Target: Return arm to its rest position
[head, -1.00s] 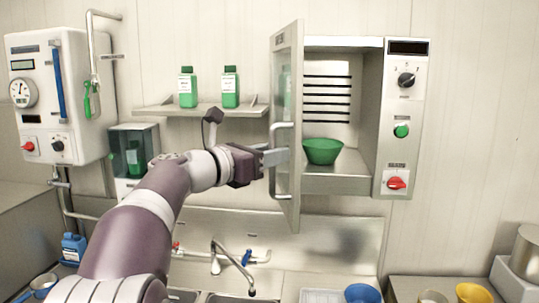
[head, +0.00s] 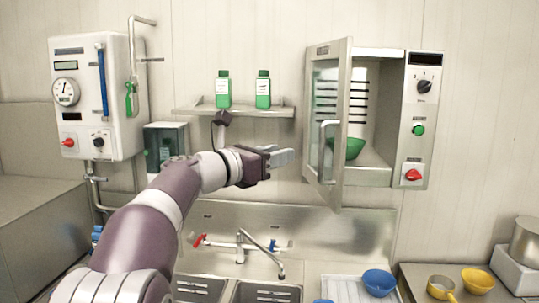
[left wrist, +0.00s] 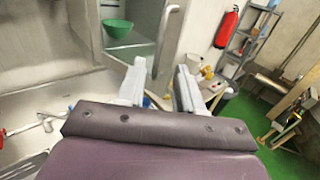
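My left gripper (head: 281,157) is stretched out in front of the wall, to the left of the cabinet door handle and apart from it in the head view. In the left wrist view its two fingers (left wrist: 160,84) stand apart with nothing between them. The cabinet door (head: 334,82) is ajar, with its bar handle (head: 324,160) towards me. A green bowl (head: 355,149) sits inside the cabinet (head: 362,177), partly hidden by the door; it also shows in the left wrist view (left wrist: 117,28). My right gripper is not in view.
A shelf (head: 233,111) with two green bottles (head: 223,90) is above and behind my left gripper. Below are a sink with a tap (head: 262,249), a blue bowl (head: 379,282) and a yellow bowl (head: 477,281). A white wall unit (head: 97,110) hangs at the left.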

